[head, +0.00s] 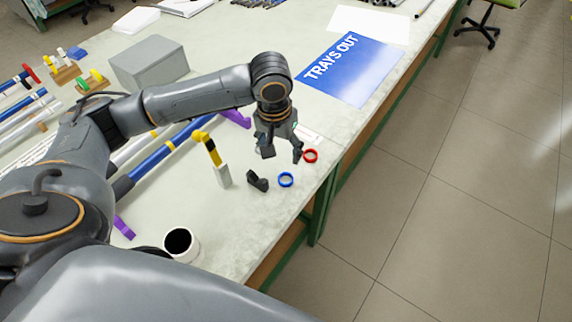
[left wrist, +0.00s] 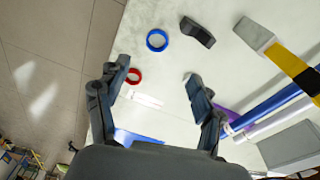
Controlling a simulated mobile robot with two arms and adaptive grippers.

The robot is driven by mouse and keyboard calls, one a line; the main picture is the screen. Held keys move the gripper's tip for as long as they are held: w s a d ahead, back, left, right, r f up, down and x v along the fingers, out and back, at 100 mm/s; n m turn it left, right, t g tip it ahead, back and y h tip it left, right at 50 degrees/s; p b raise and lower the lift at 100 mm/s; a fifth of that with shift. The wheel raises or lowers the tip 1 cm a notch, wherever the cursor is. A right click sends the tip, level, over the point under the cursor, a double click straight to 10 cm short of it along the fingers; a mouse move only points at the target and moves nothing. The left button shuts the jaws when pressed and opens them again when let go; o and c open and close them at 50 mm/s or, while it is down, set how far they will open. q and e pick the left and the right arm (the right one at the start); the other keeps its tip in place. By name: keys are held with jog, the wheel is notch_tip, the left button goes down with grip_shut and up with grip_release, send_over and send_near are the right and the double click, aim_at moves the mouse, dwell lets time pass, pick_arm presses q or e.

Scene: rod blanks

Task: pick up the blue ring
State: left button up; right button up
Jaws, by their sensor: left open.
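The blue ring (head: 286,180) lies flat on the pale bench top near its right edge. It also shows in the left wrist view (left wrist: 157,40), beyond the fingertips. A red ring (head: 310,156) lies behind it in the head view, close to my gripper's right finger. My left gripper (head: 281,153) is open and empty above the bench, farther back than the blue ring. In the left wrist view the open fingers (left wrist: 157,82) stand wide apart, with the red ring (left wrist: 133,76) by the left finger. My right gripper is not in view.
A black block (head: 258,181) lies just left of the blue ring. A yellow-handled tool (head: 210,149) and a white mug (head: 181,244) are further left. A grey box (head: 149,63) and a blue "TRAYS OUT" sheet (head: 350,68) lie behind. The bench drops off at right.

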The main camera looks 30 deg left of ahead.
pick_arm(q)
send_near(286, 180)
jog(key=shift+s+f, duration=0.4)
jog(key=shift+s, duration=0.2)
jog(key=shift+w+f, duration=0.15)
jog(key=shift+f, duration=0.15)
jog(key=shift+w+f+p, duration=0.25)
jog(key=shift+f+p, duration=0.05)
jog(key=shift+f, duration=0.3)
jog(key=f, duration=0.1)
jog(key=w+f, duration=0.1)
jog(key=f, duration=0.1)
jog(key=shift+d+f, duration=0.1)
jog(key=shift+f, duration=0.4)
jog(key=shift+c, duration=0.8)
jog(key=c, duration=0.7)
jog(key=shift+c, duration=0.7)
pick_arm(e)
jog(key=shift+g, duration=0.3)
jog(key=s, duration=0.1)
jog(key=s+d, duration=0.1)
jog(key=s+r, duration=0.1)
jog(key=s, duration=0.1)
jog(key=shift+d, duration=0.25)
